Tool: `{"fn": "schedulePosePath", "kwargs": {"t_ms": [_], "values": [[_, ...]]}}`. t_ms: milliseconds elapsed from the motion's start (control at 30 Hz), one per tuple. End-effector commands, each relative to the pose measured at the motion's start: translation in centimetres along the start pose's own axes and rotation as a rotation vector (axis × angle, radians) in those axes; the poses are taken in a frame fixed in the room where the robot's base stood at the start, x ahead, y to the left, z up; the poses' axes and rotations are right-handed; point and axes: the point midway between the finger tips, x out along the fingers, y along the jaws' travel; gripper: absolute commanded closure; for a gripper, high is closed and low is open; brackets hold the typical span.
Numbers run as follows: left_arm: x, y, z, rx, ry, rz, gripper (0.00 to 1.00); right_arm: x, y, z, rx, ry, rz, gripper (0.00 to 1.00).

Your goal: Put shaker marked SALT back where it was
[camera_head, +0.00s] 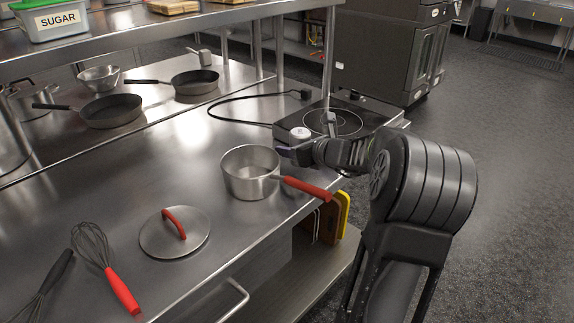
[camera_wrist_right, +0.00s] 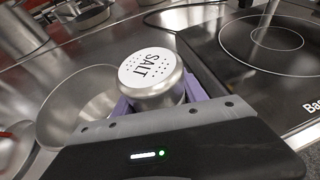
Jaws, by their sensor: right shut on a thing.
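The shaker marked SALT (camera_wrist_right: 152,80) is a metal cylinder with a white, perforated top. My right gripper (camera_wrist_right: 158,102) is shut on it, with purple fingers on either side of its body, and the marked top faces the wrist camera. In the head view, the shaker's pale top (camera_head: 300,132) shows at the end of my right arm, between the saucepan and the cooktop. Its base is hidden by the gripper, so I cannot tell whether it touches the counter. My left gripper is not in view.
A saucepan (camera_head: 250,177) with a red handle stands just left of my right gripper. The black cooktop (camera_head: 345,122) lies beyond it, with a small upright grey object (camera_head: 331,123) there. A lid (camera_head: 174,238) and whisks lie nearer. Pans stand at the back left.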

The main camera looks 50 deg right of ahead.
Motion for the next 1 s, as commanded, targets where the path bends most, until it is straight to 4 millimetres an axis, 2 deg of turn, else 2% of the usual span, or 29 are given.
{"fn": "schedulePosePath", "kwargs": {"t_ms": [300, 600, 967, 1000], "values": [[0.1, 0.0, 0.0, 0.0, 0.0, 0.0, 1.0, 0.1, 0.0, -0.2, 0.0, -0.002, 0.0, 0.99], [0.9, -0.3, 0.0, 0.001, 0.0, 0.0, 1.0, 1.4, 0.0, -3.4, 0.002, -0.001, 0.0, 0.99], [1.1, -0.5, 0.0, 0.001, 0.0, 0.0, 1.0, 1.6, 0.0, -3.7, -0.001, -0.002, 0.0, 0.99], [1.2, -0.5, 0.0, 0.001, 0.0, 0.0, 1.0, 1.6, 0.0, -3.8, 0.0, -0.001, 0.0, 0.5]]}}
